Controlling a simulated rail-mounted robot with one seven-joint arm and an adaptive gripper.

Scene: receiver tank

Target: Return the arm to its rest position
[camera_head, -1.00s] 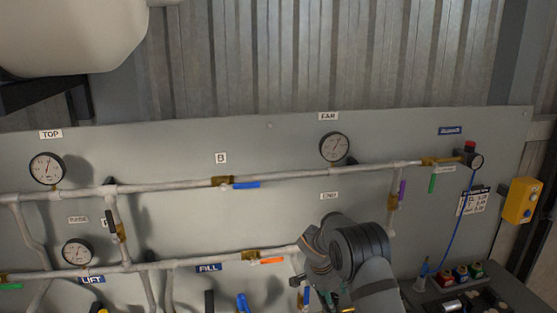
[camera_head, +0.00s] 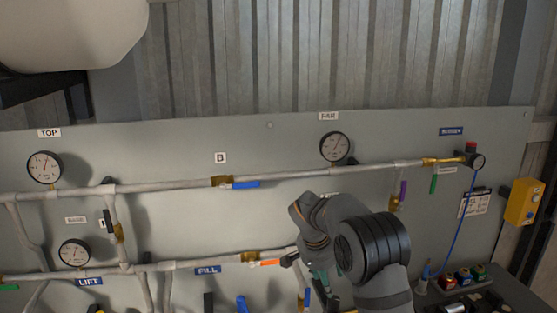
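My arm (camera_head: 368,248) rises from the bottom edge, right of centre, in the head view. It is bent in front of the lower right part of the pipe panel. My gripper (camera_head: 288,260) is partly seen at the arm's left side, beside the orange valve handle (camera_head: 269,262). I cannot tell whether it touches the handle or how its fingers stand. The arm hides part of the lower pipe and most of the label below the FAR gauge.
The grey panel (camera_head: 300,140) carries pipes, the FAR gauge (camera_head: 334,147), the TOP gauge (camera_head: 44,167) and a blue valve handle (camera_head: 246,184). A yellow box (camera_head: 523,201) is at the right. Coloured items stand on a dark shelf (camera_head: 500,295). A pale tank (camera_head: 70,35) is at upper left.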

